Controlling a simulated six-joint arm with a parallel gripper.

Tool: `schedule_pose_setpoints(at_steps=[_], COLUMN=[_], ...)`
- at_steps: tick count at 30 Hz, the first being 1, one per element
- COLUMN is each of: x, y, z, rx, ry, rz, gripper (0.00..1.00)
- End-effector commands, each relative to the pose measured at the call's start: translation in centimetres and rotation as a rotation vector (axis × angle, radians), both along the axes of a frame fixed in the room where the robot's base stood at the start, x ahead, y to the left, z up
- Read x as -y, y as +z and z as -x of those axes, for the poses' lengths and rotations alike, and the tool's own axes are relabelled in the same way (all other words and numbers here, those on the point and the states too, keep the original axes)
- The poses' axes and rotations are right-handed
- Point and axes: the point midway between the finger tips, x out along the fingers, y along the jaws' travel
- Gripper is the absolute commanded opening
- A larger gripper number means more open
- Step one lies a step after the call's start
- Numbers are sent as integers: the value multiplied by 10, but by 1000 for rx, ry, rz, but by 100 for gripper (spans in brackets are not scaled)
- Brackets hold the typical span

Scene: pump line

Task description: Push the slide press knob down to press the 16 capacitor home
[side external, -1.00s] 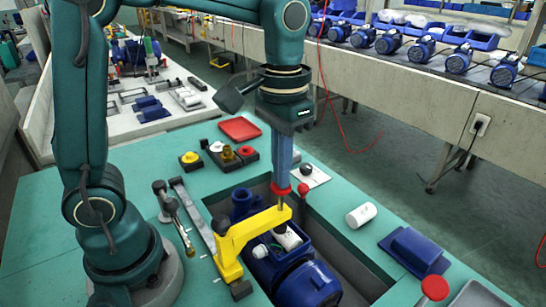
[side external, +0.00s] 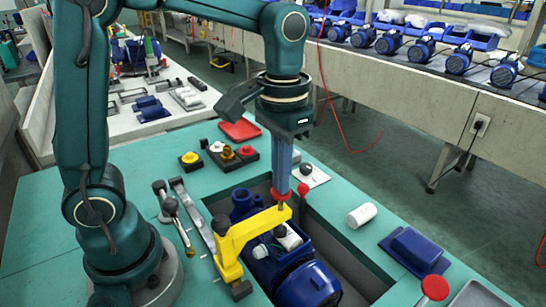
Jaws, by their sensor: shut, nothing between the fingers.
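The slide press is a yellow bracket (side external: 240,232) that reaches over the blue pump (side external: 298,278) in the table recess. Its red knob (side external: 281,195) sits on a short metal rod above the end of the yellow arm. My gripper (side external: 282,188) is shut, points straight down, and its tips meet the top of the knob, partly hiding it. A white capacitor (side external: 290,238) shows in the pump's open box under the press arm; its lower part is hidden, and I cannot tell how deep it sits.
A white cylinder (side external: 361,215) and a blue cover (side external: 411,248) lie on the green table right of the recess. A small red ball (side external: 303,189) stands close beside my gripper. A lever (side external: 172,207) and a metal bar (side external: 193,214) are left of the press.

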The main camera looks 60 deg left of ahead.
Motion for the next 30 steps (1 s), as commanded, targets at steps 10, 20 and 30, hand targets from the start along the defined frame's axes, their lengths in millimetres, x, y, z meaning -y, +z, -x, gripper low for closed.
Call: schedule_pose_setpoints(at_steps=[10, 20, 30], x=[0, 0, 0], y=[-1, 11, 21], z=[0, 0, 0], rx=[-2, 0, 1], ry=[0, 0, 0], rz=[-1, -1, 0], gripper=[0, 0, 0])
